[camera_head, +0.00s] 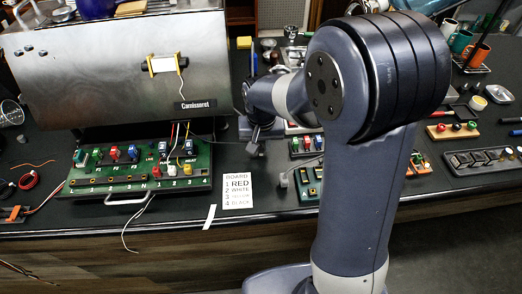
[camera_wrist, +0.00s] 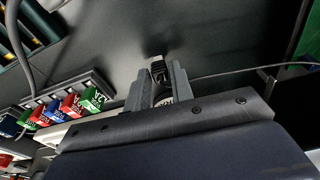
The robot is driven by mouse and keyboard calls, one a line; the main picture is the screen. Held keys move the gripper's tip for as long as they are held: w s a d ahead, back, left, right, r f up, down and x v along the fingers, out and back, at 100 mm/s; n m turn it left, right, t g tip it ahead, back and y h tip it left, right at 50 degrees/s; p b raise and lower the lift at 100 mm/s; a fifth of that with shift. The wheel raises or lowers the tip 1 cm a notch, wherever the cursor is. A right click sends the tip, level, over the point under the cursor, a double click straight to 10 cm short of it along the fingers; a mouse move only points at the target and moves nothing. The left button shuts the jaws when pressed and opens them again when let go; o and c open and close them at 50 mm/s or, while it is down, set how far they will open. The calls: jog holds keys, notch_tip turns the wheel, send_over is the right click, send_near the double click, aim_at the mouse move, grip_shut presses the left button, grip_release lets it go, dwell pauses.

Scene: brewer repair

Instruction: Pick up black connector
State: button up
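My gripper (camera_head: 250,148) points down low over the black bench, just right of the terminal board. In the wrist view my gripper (camera_wrist: 160,82) has its two fingers on either side of a small black ridged piece (camera_wrist: 158,71), which looks like the black connector. The piece sits between the fingertips, close to both. Whether the fingers press on it cannot be told. A dark shadow lies on the bench just beyond it. In the head view the connector cannot be made out at the gripper.
The terminal board (camera_head: 132,182) stands in front of the steel brewer (camera_head: 110,65). A printed card (camera_head: 238,191) lies near the bench edge. Coloured blocks (camera_wrist: 70,104) stand left in the wrist view. A thin cable (camera_wrist: 235,72) runs to the right. Racks of parts (camera_head: 482,160) stand at the right.

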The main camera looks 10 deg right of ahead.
grip_shut()
